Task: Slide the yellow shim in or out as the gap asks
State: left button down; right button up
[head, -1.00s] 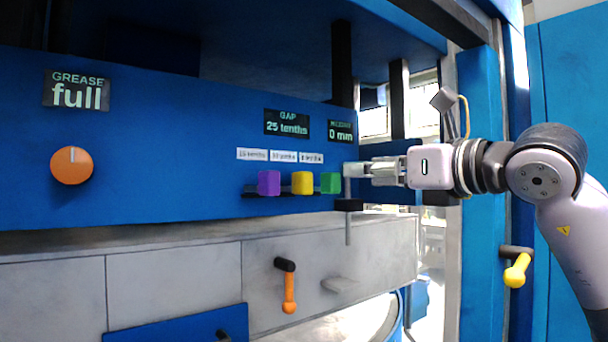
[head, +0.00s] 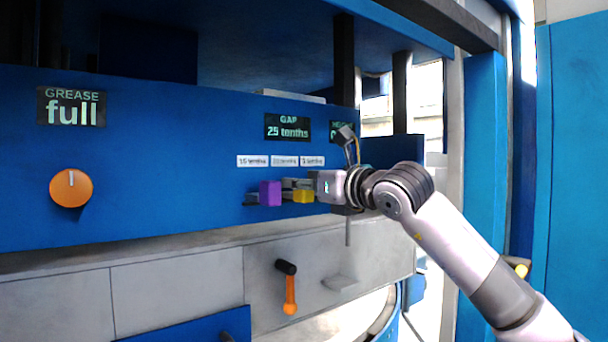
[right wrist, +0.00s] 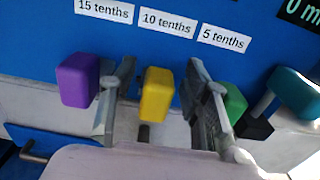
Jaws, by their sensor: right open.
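The yellow shim (head: 303,197) sticks out of the blue panel between the purple shim (head: 270,193) and the green one. In the right wrist view the yellow shim (right wrist: 156,94) stands between the two open fingers of my right gripper (right wrist: 160,95), under the label "10 tenths". The purple shim (right wrist: 78,80) is left of the left finger, and the green shim (right wrist: 234,104) is right of the right finger, partly hidden by it. The gap display (head: 287,127) reads "25 tenths". In the head view my right gripper (head: 298,188) partly covers the yellow shim and hides the green one. My left gripper is out of view.
An orange knob (head: 71,188) sits under a display (head: 71,107) reading "GREASE full". An orange-handled lever (head: 289,288) hangs below the shims. In the right wrist view a teal handle (right wrist: 295,93) stands to the right of the green shim.

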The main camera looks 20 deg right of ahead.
jog(key=shift+w, duration=0.1)
jog(key=shift+c, duration=0.2)
grip_shut()
dwell(0.4)
dwell(0.3)
